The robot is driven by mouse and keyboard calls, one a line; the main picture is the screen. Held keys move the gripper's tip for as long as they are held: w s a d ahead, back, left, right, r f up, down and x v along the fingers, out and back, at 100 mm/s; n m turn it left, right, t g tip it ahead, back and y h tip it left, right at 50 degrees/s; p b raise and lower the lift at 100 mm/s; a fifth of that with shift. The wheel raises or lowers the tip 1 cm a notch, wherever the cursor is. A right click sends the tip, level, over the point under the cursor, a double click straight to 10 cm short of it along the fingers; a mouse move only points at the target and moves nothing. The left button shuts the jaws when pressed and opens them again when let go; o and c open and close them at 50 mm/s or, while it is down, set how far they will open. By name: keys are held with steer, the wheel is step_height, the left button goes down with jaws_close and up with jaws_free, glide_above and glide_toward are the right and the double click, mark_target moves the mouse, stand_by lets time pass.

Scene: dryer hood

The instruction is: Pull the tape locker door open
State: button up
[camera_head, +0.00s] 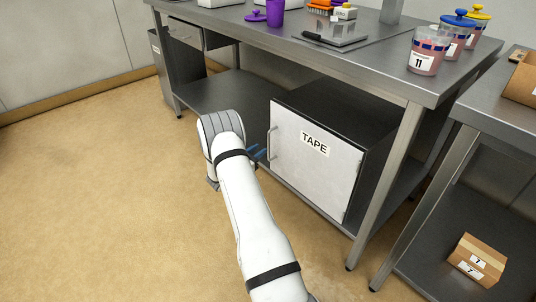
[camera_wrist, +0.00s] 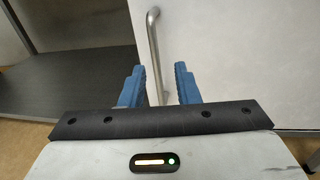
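The tape locker (camera_head: 335,118) sits on the lower shelf of the steel table. Its white door (camera_head: 314,170) carries a "TAPE" label (camera_head: 314,143) and is shut. A vertical metal handle (camera_head: 271,142) is on the door's left side; it also shows in the wrist view (camera_wrist: 155,45). My gripper (camera_head: 256,153) is just in front of the handle, its blue fingers partly hidden by my arm in the head view. In the wrist view my gripper (camera_wrist: 160,85) is open, with the handle's lower part lined up between the fingers. I cannot tell whether either finger touches it.
The table's right front leg (camera_head: 385,190) stands right of the locker. A second steel table (camera_head: 500,110) at right has a cardboard box (camera_head: 476,259) on its lower shelf. The floor (camera_head: 100,210) at left is clear.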

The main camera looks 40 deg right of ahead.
steer(key=f, duration=0.2)
steer(key=b, duration=0.3)
glide_above(269, 159)
steer(key=shift+w+d+n+t, duration=0.2)
steer(key=shift+w+n+t, duration=0.1)
steer(key=shift+n, duration=0.1)
jaws_close()
